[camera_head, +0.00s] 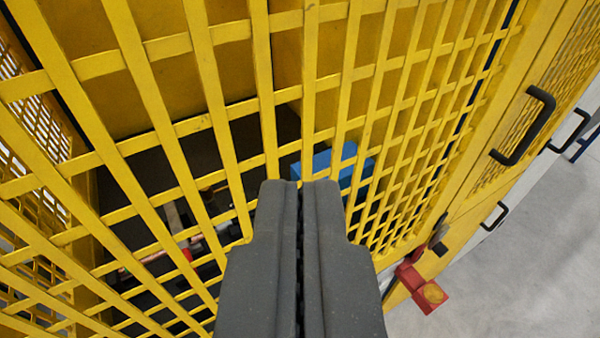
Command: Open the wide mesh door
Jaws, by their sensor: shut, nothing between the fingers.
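A wide yellow mesh door (207,75) fills most of the view, its bars running across in front of my gripper. My gripper (299,184) is shut and empty, its tips in front of the mesh at the middle of the view. I cannot tell whether the tips touch the bars. A black handle (524,128) sits on the yellow frame at the right. A red latch-like part (421,285) is at the lower right, by the edge of the mesh. I cannot tell which edge of the door is hinged.
Behind the mesh are a blue object (335,166), dark surfaces and a copper-coloured tube (150,258) with red parts. Two more black handles (494,216) (570,131) are farther right. Grey floor (530,270) at the lower right is clear.

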